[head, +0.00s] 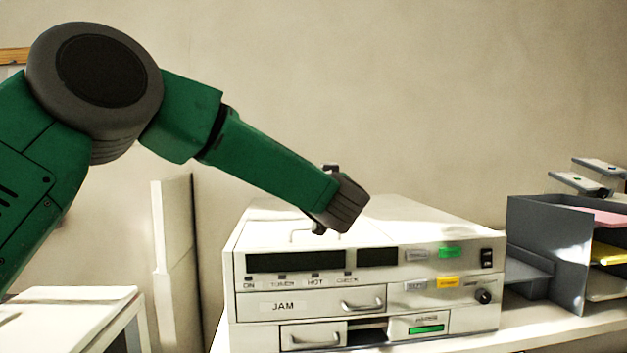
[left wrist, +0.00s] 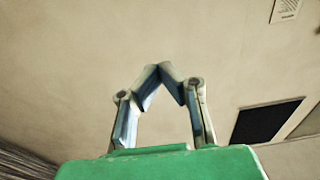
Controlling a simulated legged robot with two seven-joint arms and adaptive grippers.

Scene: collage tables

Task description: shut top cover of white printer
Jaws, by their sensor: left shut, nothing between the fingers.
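The white printer (head: 365,310) stands on a light table, with a dark display, coloured buttons and a panel marked JAM on its front. Its top cover (head: 415,218) looks down and flat, with a thin handle on top. I cannot tell whether a small gap is left. My left arm reaches over the printer from the left, its dark end just above the cover and hiding part of it. I cannot tell whether it touches. In the left wrist view my left gripper (left wrist: 160,68) is shut and empty, fingertips together. My right gripper is not in view.
A grey paper organiser (head: 545,240) with coloured sheets stands close to the right of the printer. A tall white panel (head: 175,260) and a white table (head: 75,296) are at the left. The left wrist view shows a black rectangle (left wrist: 265,122) on a plain surface.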

